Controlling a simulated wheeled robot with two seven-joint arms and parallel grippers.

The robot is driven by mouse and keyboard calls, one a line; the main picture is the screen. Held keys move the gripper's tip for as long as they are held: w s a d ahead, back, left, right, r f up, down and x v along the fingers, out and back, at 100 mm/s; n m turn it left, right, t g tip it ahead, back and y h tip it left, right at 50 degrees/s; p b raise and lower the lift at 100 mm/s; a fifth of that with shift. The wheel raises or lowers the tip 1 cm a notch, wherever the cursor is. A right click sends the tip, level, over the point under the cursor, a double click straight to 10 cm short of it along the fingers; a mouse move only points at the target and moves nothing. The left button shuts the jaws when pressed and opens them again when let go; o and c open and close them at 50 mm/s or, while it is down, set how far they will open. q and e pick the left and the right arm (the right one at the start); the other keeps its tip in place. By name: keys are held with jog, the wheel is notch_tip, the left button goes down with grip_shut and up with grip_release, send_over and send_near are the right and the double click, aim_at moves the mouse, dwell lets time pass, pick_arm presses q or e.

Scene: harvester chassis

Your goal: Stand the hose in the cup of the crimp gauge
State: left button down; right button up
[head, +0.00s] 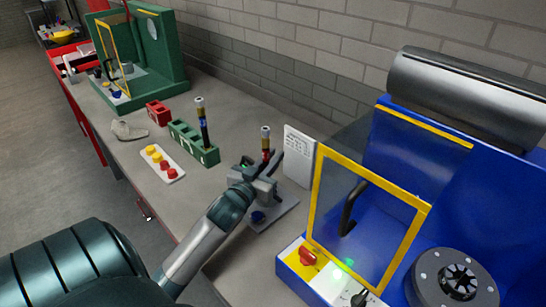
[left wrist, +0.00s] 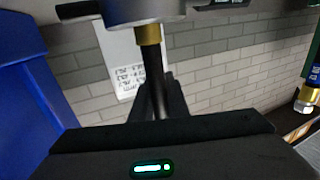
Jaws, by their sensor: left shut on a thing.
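The hose (head: 266,143) stands roughly upright, with a silver top end and a red band. My left gripper (head: 268,168) is shut on it. In the left wrist view, which is upside down, the fingers (left wrist: 153,100) close on the black hose, and its brass lower collar (left wrist: 150,35) meets a round grey part, apparently the cup (left wrist: 143,12) of the crimp gauge. The hose's very end is hidden there, so I cannot tell how deep it sits. The gauge's grey base plate (head: 280,212) lies under my gripper, which hides much of the gauge. My right gripper is out of view.
A green rack (head: 190,143) holds another hose (head: 203,122) with a blue band. A blue machine (head: 290,262) with a yellow-framed guard stands close on the right. A white sheet (head: 299,155) stands by the wall.

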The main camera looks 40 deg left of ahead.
pick_arm(q)
jog(key=shift+f+b, duration=0.3)
jog(key=shift+f, duration=0.4)
dwell(0.3)
jog(key=c, duration=1.6)
grip_release()
jog(key=shift+c, duration=0.2)
jog(key=shift+s, duration=0.1)
jog(key=shift+s+d+f, duration=0.15)
jog(key=shift+s, duration=0.35)
jog(key=b+v, duration=0.4)
jog(key=v, duration=1.2)
jog(key=shift+s, duration=0.1)
jog(key=shift+d+r, duration=0.1)
jog(key=shift+r, duration=0.2)
